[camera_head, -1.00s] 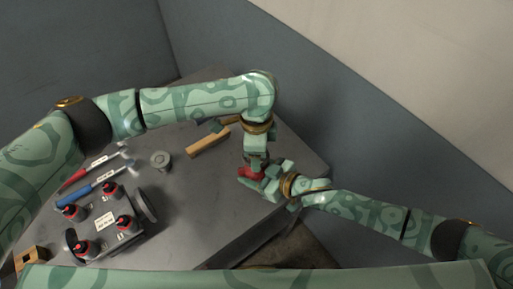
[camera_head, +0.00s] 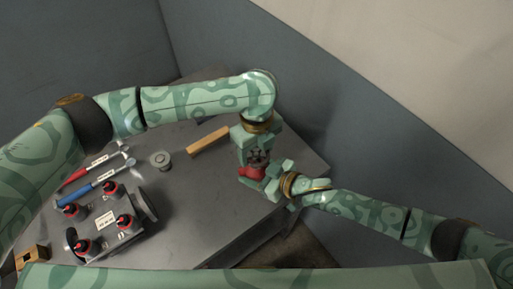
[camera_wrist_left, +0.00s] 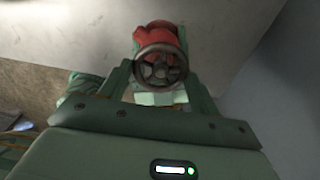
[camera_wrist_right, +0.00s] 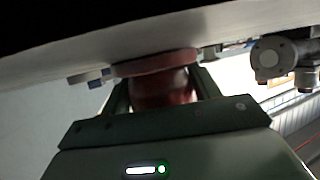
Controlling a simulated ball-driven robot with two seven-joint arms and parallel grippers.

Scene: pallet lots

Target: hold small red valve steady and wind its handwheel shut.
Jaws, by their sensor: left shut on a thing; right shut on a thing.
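The small red valve (camera_head: 252,173) stands near the right part of the grey table. Its dark spoked handwheel (camera_wrist_left: 160,66) faces the camera in the left wrist view, with the red body (camera_wrist_left: 155,36) behind it. My left gripper (camera_head: 257,156) reaches down from above and is shut on the handwheel, one finger at each side. My right gripper (camera_head: 262,182) comes in from the right and is shut on the red valve body, which shows between its fingers in the right wrist view (camera_wrist_right: 163,88). The valve's lower part is partly hidden by the right gripper.
A grey holder with red-topped bottles (camera_head: 125,222) stands at the left front. The table's middle is clear.

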